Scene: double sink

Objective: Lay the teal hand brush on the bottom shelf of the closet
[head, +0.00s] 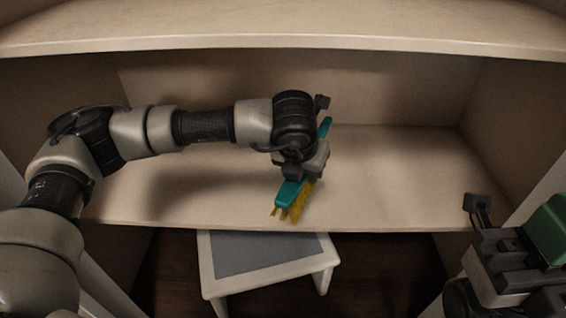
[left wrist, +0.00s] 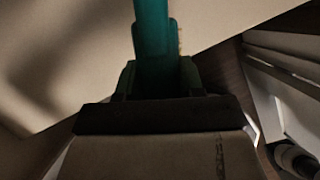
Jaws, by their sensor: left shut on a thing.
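The teal hand brush (head: 290,194) with yellow bristles is held in my left gripper (head: 303,166) near the front edge of the lower closet shelf (head: 400,175). Its bristles point down toward the front, and its handle end reaches toward the back. I cannot tell whether the bristles touch the shelf. In the left wrist view the teal handle (left wrist: 152,35) runs up from between the jaws of the left gripper (left wrist: 155,80). My right gripper (head: 478,210) is partly in view at the lower right, away from the brush; its jaw opening is unclear.
An upper shelf (head: 300,40) spans above my left arm. Below the lower shelf, a white step stool (head: 265,262) with a grey top stands on the dark floor. The lower shelf is bare, with free room right of the brush.

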